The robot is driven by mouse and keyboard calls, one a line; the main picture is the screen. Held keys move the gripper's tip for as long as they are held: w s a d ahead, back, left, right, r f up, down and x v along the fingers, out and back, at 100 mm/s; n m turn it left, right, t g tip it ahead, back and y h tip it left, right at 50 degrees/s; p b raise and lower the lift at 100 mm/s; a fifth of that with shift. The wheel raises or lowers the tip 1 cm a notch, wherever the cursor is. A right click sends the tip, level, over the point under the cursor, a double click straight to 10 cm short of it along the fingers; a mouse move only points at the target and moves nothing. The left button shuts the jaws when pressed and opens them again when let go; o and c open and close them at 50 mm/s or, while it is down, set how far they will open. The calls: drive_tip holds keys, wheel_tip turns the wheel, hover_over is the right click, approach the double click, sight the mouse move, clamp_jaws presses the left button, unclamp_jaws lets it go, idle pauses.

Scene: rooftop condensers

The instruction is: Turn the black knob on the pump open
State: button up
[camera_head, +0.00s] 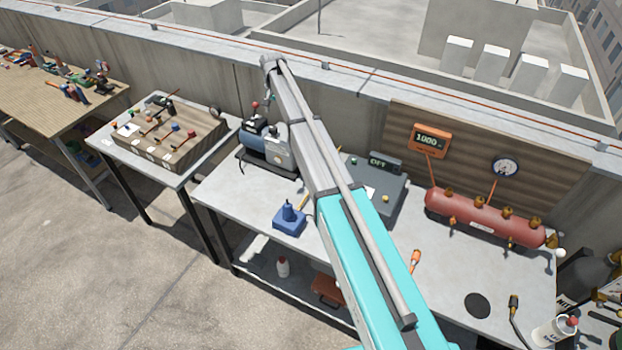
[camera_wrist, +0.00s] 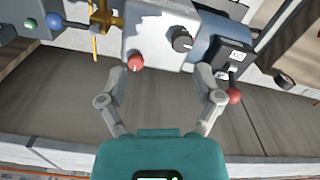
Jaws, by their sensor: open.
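In the wrist view the pump shows a pale grey body (camera_wrist: 155,35) beside a blue motor part (camera_wrist: 222,50) with a white label. The black knob (camera_wrist: 182,40) sits on the pale body near the blue part. My gripper (camera_wrist: 162,72) is open and empty, its two fingers apart at the lower edge of the pump. The black knob lies above and slightly right of the gap between the fingertips, apart from both. In the head view the pump (camera_head: 268,148) stands on the middle bench near the wall; its black knob is not clear there.
A red knob (camera_wrist: 135,62) is near the left fingertip, and a red ball (camera_wrist: 234,97) is beside the right finger. A yellow fitting (camera_wrist: 100,28) is left of the pump. A blue device (camera_head: 289,217) and a red tank (camera_head: 484,215) also stand on the bench (camera_head: 232,197).

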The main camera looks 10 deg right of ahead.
drive_tip(key=s+d+f+n+b, duration=0.1)
drive_tip(key=s+d+f+b, duration=0.1)
drive_tip(key=s, duration=0.6)
drive_tip(key=s+d+f+b, duration=0.3)
drive_tip(key=s+f+b, duration=0.1)
drive_tip(key=s, duration=0.5)
drive_tip(key=s+d+f+n+b, duration=0.1)
drive_tip(key=s+d+f+b, duration=0.2)
drive_tip(key=s, duration=0.6)
drive_tip(key=shift+f+n+b, duration=0.3)
drive_tip(key=shift+f+b, duration=0.05)
drive_tip(key=shift+f, duration=0.15)
drive_tip(key=shift+d, duration=0.15)
drive_tip(key=s+d+n, duration=0.1)
drive_tip(key=s+d, duration=0.2)
drive_tip(key=s, duration=1.5)
drive_tip(key=shift+d+n, duration=0.15)
drive_tip(key=shift+n, duration=0.15)
